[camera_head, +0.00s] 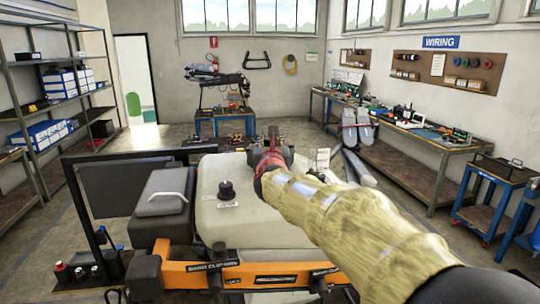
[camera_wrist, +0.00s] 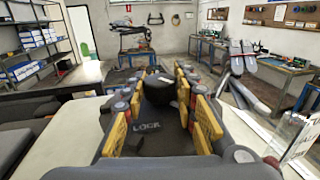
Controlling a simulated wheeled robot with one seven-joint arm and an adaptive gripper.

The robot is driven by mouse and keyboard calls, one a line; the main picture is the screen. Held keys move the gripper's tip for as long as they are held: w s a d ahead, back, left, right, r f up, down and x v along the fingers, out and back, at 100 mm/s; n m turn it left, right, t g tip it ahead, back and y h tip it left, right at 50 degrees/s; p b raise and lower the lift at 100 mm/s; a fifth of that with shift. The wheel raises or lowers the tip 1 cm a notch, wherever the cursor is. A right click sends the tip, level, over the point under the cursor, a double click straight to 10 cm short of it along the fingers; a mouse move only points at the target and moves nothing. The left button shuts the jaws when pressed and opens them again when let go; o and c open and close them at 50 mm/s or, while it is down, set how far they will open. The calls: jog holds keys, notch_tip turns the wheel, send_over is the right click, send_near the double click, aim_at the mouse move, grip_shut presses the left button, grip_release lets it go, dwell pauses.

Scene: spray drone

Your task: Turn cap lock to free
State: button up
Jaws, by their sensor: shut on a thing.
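The pale spray tank (camera_head: 262,222) lies on the drone's frame; its top also shows in the wrist view (camera_wrist: 60,140). A round black cap (camera_wrist: 158,88) sits between the yellow finger pads of my gripper (camera_wrist: 160,82). In the wrist view a dark plate (camera_wrist: 150,140) before the cap bears the word LOCK. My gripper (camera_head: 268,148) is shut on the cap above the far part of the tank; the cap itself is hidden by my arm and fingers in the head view. A second black knob (camera_head: 226,190) with a small label stands nearer on the tank, apart from my gripper.
A grey box (camera_head: 162,192) stands left of the tank, above an orange frame bar (camera_head: 230,272). A small upright label (camera_wrist: 298,140) is close at the right of my gripper. Shelving (camera_head: 50,100) lines the left wall, and workbenches (camera_head: 420,140) the right.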

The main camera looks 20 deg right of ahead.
jog(key=shift+f+n+t+y+b, duration=0.1)
jog(key=shift+n+t+y+b, duration=0.5)
jog(key=shift+b, duration=3.4)
jog(key=shift+n+y+b, duration=0.7)
jog(key=shift+y+b, duration=0.7)
jog(key=shift+b, duration=2.6)
jog(key=shift+r+y+b, duration=0.25)
jog(key=shift+y+b, duration=0.05)
jog(key=shift+b, duration=0.7)
jog(key=o, duration=1.1)
jog(key=shift+o, duration=0.3)
jog(key=shift+f, duration=0.1)
jog(key=s, duration=0.4)
jog(key=s+a, duration=0.1)
jog(key=s, duration=0.7)
jog(key=shift+a, duration=0.2)
